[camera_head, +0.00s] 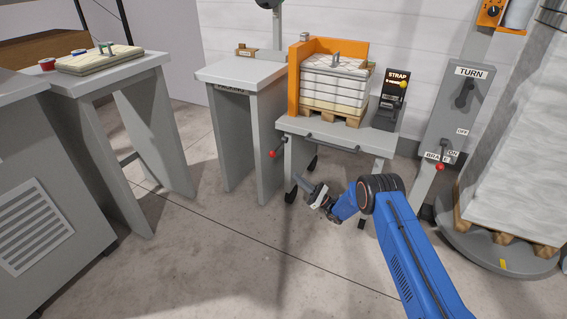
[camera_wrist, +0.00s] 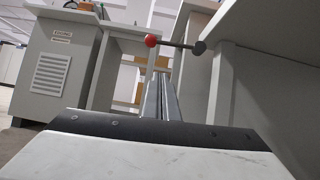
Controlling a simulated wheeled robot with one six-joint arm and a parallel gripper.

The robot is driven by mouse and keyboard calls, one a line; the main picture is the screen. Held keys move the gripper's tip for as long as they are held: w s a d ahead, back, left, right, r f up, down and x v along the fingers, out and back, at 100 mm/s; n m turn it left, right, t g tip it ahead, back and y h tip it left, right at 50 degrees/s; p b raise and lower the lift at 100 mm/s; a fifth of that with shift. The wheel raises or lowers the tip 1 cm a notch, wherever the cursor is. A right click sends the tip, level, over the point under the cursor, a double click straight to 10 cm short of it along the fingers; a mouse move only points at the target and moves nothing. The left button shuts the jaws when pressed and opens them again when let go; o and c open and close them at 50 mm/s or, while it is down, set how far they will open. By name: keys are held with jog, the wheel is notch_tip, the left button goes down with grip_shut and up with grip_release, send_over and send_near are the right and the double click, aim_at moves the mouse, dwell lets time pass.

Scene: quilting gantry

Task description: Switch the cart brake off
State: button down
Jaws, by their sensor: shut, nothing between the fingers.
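The grey cart (camera_head: 340,132) stands in the middle of the head view, on dark castors. A lever with a red knob (camera_head: 273,154) sticks out from its left front corner. In the wrist view the red knob (camera_wrist: 151,40) is at the left end of a dark, nearly level rod, which runs to a dark pivot (camera_wrist: 199,47) on the right. My gripper (camera_head: 303,184) is in front of the cart, lower and to the right of the knob, apart from it. In the wrist view its closed fingers (camera_wrist: 160,95) point towards the knob, with nothing between them.
The cart carries a wrapped stack (camera_head: 335,85) on a pallet and a STRAP box (camera_head: 391,100). A grey table (camera_head: 240,72) stands close on the left. A TURN post (camera_head: 455,110) with its own red-knobbed BRAKE lever (camera_head: 440,167) is at right. The floor in front is clear.

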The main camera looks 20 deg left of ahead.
aim_at(278, 147)
jog(key=d+r+x, duration=0.1)
jog(key=r+x, duration=0.1)
jog(key=x, duration=1)
jog(key=shift+r, duration=0.35)
jog(key=shift+r, duration=0.1)
